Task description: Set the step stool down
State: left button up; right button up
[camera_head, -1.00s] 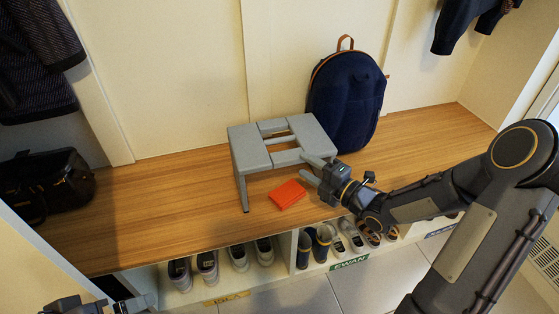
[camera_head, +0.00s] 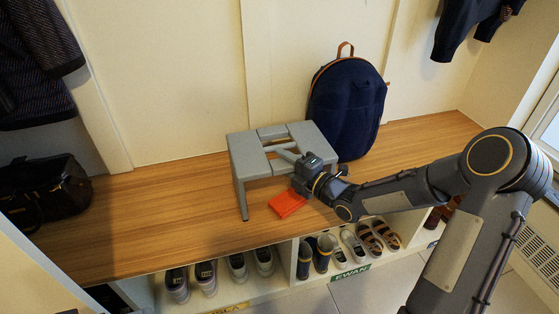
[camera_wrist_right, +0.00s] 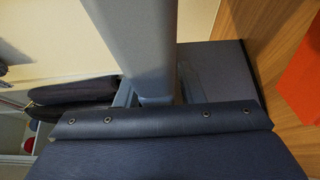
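The grey step stool (camera_head: 240,160) stands on the wooden bench, its visible front left leg reaching the wood. Its top has slots between the boards. My right gripper (camera_head: 288,156) is at the stool's front right part, with one finger over the top near the middle slot. The other finger is mostly hidden, so I cannot tell whether the gripper is closed on the stool. In the right wrist view, grey surfaces (camera_wrist_right: 140,45) fill the middle, close to the camera. My left gripper is out of view.
A red book-like item (camera_head: 287,203) lies on the bench (camera_head: 150,215) just in front of the stool. A navy backpack (camera_head: 345,105) stands behind right. A dark bag (camera_head: 45,195) sits at far left. Shoes (camera_head: 205,277) fill the cubbies below. The bench left of the stool is clear.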

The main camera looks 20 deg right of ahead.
grip_shut()
jog(key=shift+r, duration=0.15)
